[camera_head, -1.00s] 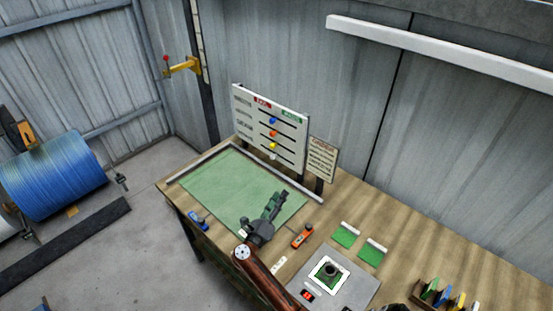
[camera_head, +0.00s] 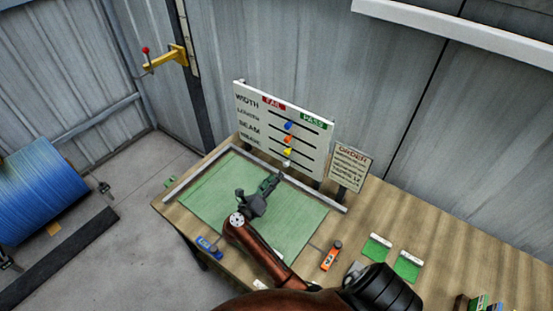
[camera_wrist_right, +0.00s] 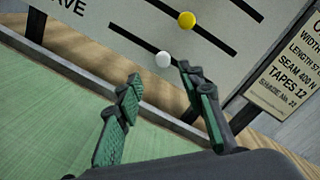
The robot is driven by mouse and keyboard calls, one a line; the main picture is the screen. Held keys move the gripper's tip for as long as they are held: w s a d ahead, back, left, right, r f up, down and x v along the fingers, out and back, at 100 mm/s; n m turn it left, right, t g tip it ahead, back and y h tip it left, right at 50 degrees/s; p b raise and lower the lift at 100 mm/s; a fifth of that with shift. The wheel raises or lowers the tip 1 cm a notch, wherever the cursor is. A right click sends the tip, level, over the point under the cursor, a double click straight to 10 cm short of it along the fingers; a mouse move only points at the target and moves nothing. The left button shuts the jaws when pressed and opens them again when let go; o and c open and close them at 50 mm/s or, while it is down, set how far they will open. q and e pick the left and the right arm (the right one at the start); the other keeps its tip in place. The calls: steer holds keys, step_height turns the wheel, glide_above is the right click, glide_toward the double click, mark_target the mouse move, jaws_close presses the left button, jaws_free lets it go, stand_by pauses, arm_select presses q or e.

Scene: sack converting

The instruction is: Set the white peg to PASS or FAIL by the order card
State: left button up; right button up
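The white peg (camera_head: 286,163) sits in the lowest slot, the weave row, of the white board (camera_head: 246,115); it looks near the slot's middle. In the right wrist view the white peg (camera_wrist_right: 163,60) shows ahead, between the lines of my fingers. My right gripper (camera_head: 276,179) is open and empty, just in front of the board's lower edge; its fingers (camera_wrist_right: 160,80) are apart, the right tip appearing close beside the peg. FAIL is marked red at the board's upper left, PASS green at upper right. The order card (camera_head: 346,167) stands right of the board; its text is partly readable. My left gripper is not in view.
Yellow (camera_head: 287,151), orange (camera_head: 289,139) and blue (camera_head: 289,125) pegs sit in slots above. A green mat (camera_head: 205,200) covers the bench before the board. A blue tool (camera_head: 208,246) and an orange tool (camera_head: 331,255) lie near it.

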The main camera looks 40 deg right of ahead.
mark_target(285, 165)
steer(key=x, duration=0.5)
steer(key=shift+s+r+p, duration=0.2)
steer(key=shift+p, duration=0.15)
steer(key=shift+x, duration=1.1)
steer(key=shift+w+d+f, duration=0.1)
steer(key=shift+d+f, duration=0.05)
steer(key=shift+d, duration=0.3)
steer(key=c, duration=0.7)
steer(key=shift+c, duration=1.4)
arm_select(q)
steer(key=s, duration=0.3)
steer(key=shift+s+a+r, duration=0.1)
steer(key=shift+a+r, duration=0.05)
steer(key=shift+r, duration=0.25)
arm_select(e)
jaws_close()
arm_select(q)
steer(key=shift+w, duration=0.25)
